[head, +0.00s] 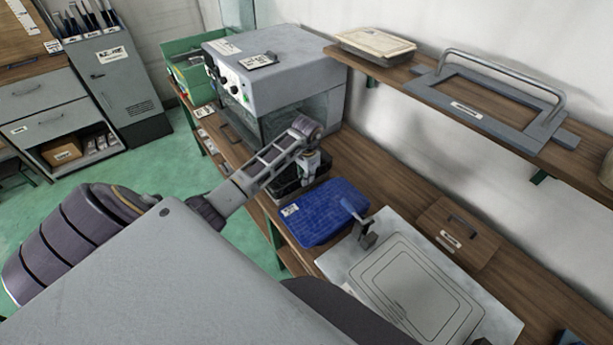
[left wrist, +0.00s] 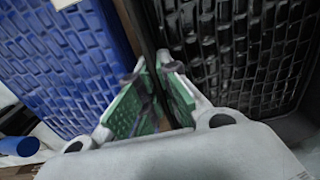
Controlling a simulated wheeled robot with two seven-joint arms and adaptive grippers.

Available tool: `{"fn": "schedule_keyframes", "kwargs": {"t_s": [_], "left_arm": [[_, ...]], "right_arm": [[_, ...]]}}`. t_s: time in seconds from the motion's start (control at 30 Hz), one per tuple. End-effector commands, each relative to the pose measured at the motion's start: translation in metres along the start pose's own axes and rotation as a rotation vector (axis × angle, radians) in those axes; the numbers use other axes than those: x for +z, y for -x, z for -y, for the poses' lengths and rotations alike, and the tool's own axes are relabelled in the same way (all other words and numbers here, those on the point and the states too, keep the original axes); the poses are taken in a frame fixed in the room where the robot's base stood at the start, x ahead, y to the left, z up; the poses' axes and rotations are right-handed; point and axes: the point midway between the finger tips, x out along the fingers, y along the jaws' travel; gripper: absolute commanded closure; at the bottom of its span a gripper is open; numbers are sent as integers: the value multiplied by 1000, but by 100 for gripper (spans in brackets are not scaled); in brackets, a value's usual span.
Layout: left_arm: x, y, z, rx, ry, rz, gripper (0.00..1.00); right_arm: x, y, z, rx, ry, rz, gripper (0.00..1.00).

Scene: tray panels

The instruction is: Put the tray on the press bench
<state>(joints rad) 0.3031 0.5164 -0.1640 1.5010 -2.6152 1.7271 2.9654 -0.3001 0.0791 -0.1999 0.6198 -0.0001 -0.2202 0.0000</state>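A blue tray (head: 322,222) with a brick-like pattern lies on the wooden bench; it fills the left of the left wrist view (left wrist: 60,65). A black tray (head: 287,190) lies behind it, beside the grey machine, and is partly hidden by my left arm; it shows at the right of the left wrist view (left wrist: 240,50). My left gripper (head: 309,172) points down at the black tray. In the left wrist view its green-padded fingers (left wrist: 157,75) are a little apart, at the black tray's edge facing the blue tray. Contact is unclear. My right gripper is out of view.
A grey machine (head: 280,65) with knobs stands on the bench behind the trays. A pale plate (head: 345,262) with a grey upright fitting (head: 365,232) lies in front of the blue tray. A wall shelf (head: 400,80) holds a beige block (head: 376,46) and a grey handled frame (head: 480,105).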

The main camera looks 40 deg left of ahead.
Motion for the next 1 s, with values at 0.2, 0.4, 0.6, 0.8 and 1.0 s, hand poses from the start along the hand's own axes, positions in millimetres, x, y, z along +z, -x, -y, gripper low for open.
{"fn": "schedule_keyframes", "kwargs": {"t_s": [0.2, 0.4, 0.6, 0.8, 1.0], "left_arm": [[0, -1, 0, -1, 0, 0, 100], [0, -3, 0, -1, 0, 0, 100], [0, -4, 0, -1, 0, 0, 100], [0, -6, 0, -1, 0, 0, 100], [0, -7, 0, -1, 0, 0, 100]], "right_arm": [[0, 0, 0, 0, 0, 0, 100], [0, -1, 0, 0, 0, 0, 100], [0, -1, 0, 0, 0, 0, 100], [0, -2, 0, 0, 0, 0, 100], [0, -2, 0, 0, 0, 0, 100]]}}
